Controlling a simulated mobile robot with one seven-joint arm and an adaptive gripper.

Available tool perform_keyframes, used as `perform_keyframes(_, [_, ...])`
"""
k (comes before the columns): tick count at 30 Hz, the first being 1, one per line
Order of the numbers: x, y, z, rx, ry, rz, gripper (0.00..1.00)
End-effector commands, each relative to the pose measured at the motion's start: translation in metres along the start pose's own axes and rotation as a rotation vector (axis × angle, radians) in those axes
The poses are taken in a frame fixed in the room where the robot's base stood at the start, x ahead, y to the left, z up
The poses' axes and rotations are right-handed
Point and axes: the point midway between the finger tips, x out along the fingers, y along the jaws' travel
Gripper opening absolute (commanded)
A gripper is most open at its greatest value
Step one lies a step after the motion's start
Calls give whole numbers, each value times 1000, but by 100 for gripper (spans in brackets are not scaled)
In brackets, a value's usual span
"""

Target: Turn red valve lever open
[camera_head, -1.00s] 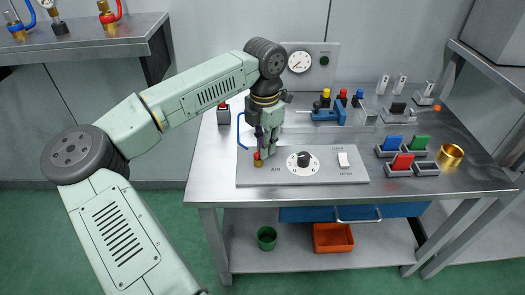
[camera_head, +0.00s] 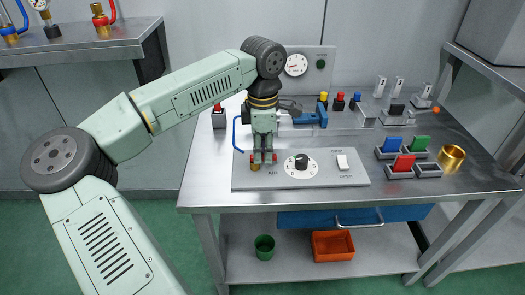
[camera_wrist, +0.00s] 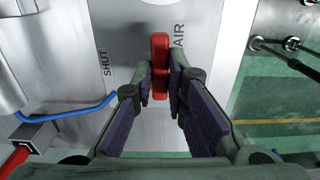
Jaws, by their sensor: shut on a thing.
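The red valve lever (camera_wrist: 160,62) lies between the two finger pads of my gripper (camera_wrist: 160,88) in the wrist view, running lengthwise between them. The pads are shut on it. A "SHUT" label is to its left and "AIR" is to its right. In the head view my gripper (camera_head: 263,158) points down at the left end of the grey control panel (camera_head: 330,176). Small red parts of the lever show at the fingertips, above a brass valve body (camera_head: 255,168). The fingers hide much of the lever there.
A blue clamp (camera_head: 313,117) lies behind. Trays with blue, red and green blocks and a brass cup (camera_head: 451,157) are at the right.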

Motion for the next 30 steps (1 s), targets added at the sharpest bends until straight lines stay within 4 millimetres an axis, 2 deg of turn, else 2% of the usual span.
perform_keyframes(15, [-1,0,1,23,-2,1,0])
perform_keyframes(16, [-1,0,1,23,-2,1,14])
perform_keyframes(21, [0,0,0,22,-1,1,25])
perform_keyframes(25, [0,0,0,21,-1,1,33])
perform_keyframes(30, [0,0,0,20,0,0,33])
